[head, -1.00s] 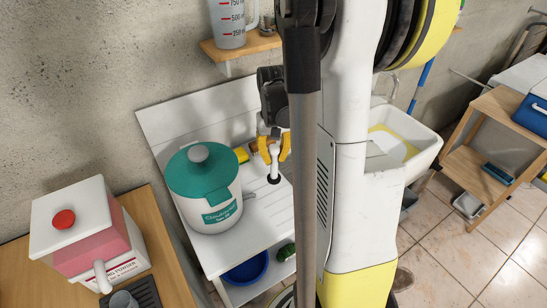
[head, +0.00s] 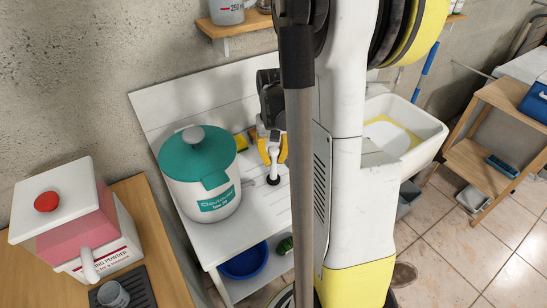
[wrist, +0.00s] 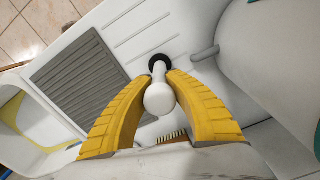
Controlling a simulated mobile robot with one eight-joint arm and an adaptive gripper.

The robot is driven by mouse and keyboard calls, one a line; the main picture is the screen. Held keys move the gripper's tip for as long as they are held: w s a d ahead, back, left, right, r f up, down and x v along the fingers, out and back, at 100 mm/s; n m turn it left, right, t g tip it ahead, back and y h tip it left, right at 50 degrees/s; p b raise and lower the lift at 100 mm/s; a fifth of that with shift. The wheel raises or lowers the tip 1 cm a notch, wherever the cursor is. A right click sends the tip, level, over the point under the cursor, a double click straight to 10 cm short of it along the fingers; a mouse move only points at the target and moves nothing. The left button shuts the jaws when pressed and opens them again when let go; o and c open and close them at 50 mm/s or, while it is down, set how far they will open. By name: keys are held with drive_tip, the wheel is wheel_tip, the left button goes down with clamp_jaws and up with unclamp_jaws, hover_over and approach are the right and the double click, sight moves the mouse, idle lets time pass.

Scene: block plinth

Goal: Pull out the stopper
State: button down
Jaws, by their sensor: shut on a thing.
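The stopper has a white rounded handle (wrist: 159,97) and a black round end (wrist: 159,61). It also shows in the head view (head: 273,165), over the white ribbed drainboard (head: 262,208), black end downward. My gripper (head: 273,148) has its yellow fingers on both sides of the white handle, shut on it; the fingers also show in the wrist view (wrist: 161,80). The black end is beside the grey spout (wrist: 205,53) of the canister, with a small gap in the picture. I cannot tell whether it touches the drainboard.
A white canister with a green lid (head: 198,155) stands close left of my gripper. A yellow sponge (head: 242,142) lies behind. A sink (head: 418,133) is at the right, and a shelf (head: 240,44) is above. A washing powder box (head: 75,220) stands at the lower left.

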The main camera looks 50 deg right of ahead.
drive_tip(key=shift+f, duration=0.25)
idle(0.3)
drive_tip(key=c, duration=1.3)
unclamp_jaws()
wheel_tip(320, 180, up, 12)
drive_tip(key=shift+r, duration=0.1)
drive_tip(key=s+a+n+t, duration=0.2)
drive_tip(key=a+n+t, duration=0.1)
drive_tip(key=a, duration=0.9)
drive_tip(key=s+a+r+n+t+b, duration=0.1)
drive_tip(key=s+a+n+t, duration=0.2)
drive_tip(key=a, duration=1)
drive_tip(key=shift+s+a+t, duration=0.2)
drive_tip(key=shift+t, duration=0.5)
